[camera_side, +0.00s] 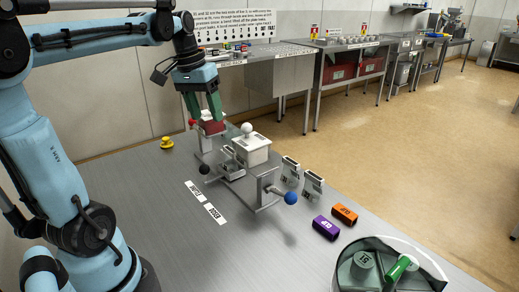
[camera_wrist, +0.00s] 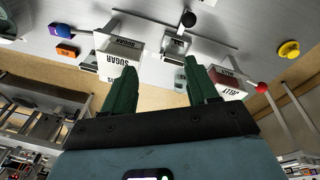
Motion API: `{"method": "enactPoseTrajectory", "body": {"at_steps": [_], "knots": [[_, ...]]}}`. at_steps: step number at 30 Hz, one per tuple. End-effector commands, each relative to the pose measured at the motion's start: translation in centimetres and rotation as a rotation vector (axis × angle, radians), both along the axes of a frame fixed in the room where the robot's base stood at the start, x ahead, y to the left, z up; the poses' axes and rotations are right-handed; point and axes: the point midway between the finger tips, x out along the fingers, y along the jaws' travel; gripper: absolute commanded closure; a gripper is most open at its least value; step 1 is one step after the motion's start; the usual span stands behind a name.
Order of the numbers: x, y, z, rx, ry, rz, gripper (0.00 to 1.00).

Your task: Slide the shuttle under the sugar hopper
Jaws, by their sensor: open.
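A black ball knob (camera_side: 205,168) stands out in front, and shows in the wrist view (camera_wrist: 188,19). My gripper (camera_side: 203,116) is open and empty, near the dark red hopper (camera_side: 212,127). Its green fingers show apart in the wrist view (camera_wrist: 163,78).
A red ball (camera_side: 193,122) and a blue ball (camera_side: 291,198) sit near the rail's ends. A yellow button (camera_side: 167,143) is at left.

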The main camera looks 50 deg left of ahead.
Motion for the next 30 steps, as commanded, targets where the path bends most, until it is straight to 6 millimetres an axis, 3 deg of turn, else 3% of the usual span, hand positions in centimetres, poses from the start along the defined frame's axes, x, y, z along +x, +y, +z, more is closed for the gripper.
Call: {"method": "enactPoseTrajectory", "body": {"at_steps": [3, 8, 13, 23, 30], "knots": [[-0.6, 3.6, -0.5, -0.064, 0.048, 0.067, 0.42], [-1.8, 7.1, -1.4, -0.138, 0.09, 0.126, 0.42], [-1.6, 6.6, -4.6, -0.131, 0.087, 0.115, 0.42], [-1.4, 6.4, -7.1, -0.129, 0.087, 0.115, 0.42], [-1.1, 5.8, -10.5, -0.127, 0.086, 0.116, 0.42]]}}
